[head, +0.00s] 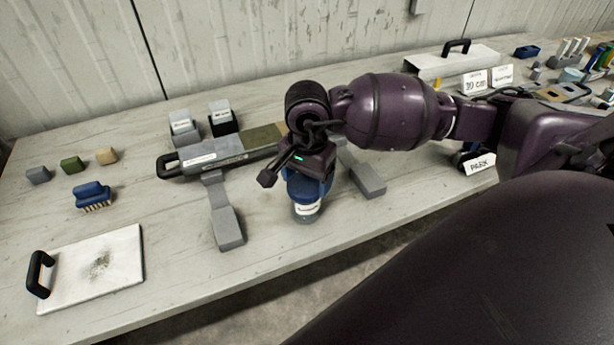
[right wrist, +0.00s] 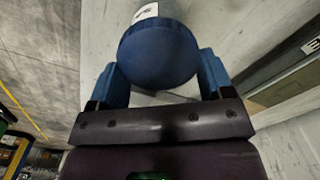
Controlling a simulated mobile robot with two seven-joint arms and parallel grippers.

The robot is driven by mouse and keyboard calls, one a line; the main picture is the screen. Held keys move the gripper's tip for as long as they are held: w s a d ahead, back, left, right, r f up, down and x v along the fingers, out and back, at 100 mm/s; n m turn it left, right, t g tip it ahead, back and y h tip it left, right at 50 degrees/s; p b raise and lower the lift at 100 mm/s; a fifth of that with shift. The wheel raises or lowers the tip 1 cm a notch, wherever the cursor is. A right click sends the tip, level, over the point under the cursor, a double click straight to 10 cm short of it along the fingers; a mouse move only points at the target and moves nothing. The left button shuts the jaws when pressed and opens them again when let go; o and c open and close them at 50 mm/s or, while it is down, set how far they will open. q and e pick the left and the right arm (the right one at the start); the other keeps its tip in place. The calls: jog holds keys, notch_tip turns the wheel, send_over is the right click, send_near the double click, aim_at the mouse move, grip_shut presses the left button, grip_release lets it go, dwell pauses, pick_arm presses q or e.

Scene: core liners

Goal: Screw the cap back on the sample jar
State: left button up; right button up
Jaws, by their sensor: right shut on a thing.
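The sample jar (head: 306,211), grey-blue with a white label, stands upright near the table's front edge. The blue cap (right wrist: 158,55) is held between the blue fingers of my right gripper (right wrist: 158,80), one finger on each side. In the head view, the right gripper (head: 305,185) is directly above the jar, pointing down. The cap is in line with the jar's top, and the jar's label shows just beyond it in the right wrist view. I cannot tell how far the cap is seated, as the gripper hides the rim. My left gripper is not in view.
A grey tray (head: 228,153) with a black handle lies behind the jar, with grey supports (head: 228,228) on either side. At left are a blue brush (head: 92,195), small blocks (head: 73,165) and a white board (head: 118,265). Table between board and supports is clear.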

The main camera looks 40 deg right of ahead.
jog(key=shift+f, duration=0.2)
dwell(0.5)
jog(key=shift+f+b, duration=0.15)
jog(key=shift+b, duration=0.2)
dwell(0.4)
jog(key=shift+f+b, duration=0.2)
jog(key=shift+b, duration=0.1)
dwell(0.7)
jog(key=o, duration=0.9)
